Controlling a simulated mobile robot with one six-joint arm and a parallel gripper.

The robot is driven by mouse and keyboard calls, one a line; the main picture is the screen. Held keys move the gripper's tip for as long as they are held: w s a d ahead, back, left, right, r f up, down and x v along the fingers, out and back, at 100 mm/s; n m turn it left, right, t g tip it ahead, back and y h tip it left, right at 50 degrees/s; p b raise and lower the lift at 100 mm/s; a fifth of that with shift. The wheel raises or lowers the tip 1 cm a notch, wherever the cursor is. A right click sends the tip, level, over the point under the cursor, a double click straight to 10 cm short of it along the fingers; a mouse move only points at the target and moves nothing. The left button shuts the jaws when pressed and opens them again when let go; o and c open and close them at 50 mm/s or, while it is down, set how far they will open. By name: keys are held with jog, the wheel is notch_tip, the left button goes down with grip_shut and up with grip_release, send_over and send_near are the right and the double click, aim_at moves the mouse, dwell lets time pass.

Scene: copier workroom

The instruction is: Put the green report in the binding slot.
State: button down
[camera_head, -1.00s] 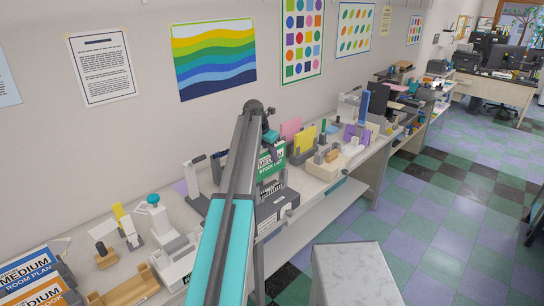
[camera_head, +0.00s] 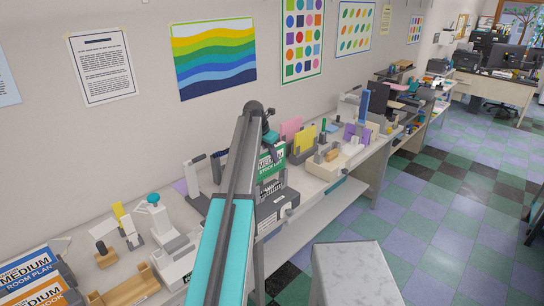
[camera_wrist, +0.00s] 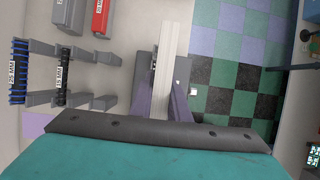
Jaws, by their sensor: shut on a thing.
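The green report (camera_head: 271,168), with a white title band, stands upright over the dark grey binding machine (camera_head: 277,208) in the head view. My gripper (camera_head: 271,146) is shut on its top edge, partly hidden behind my arm. In the wrist view the report (camera_wrist: 176,45) is seen edge-on as a pale strip between the fingers of my gripper (camera_wrist: 165,100). A grey block with a dark gap lies against its left side. Whether the report's lower edge is inside the slot or just above it cannot be told.
A wooden tray (camera_head: 128,289) and stamp-like tools stand left on the bench. A yellow folder (camera_head: 304,140) and a pale organiser (camera_head: 322,168) stand to the right. In the wrist view, black and blue binding coils (camera_wrist: 64,76) hang on grey racks to the left.

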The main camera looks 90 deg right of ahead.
aim_at(264, 151)
jog(key=shift+f+b, duration=0.9)
jog(key=shift+f, duration=2.35)
dwell(0.8)
jog(key=c, duration=1.6)
grip_release()
jog(key=shift+r, duration=0.1)
jog(key=shift+b+v, duration=2.35)
jog(key=shift+v, duration=4.45)
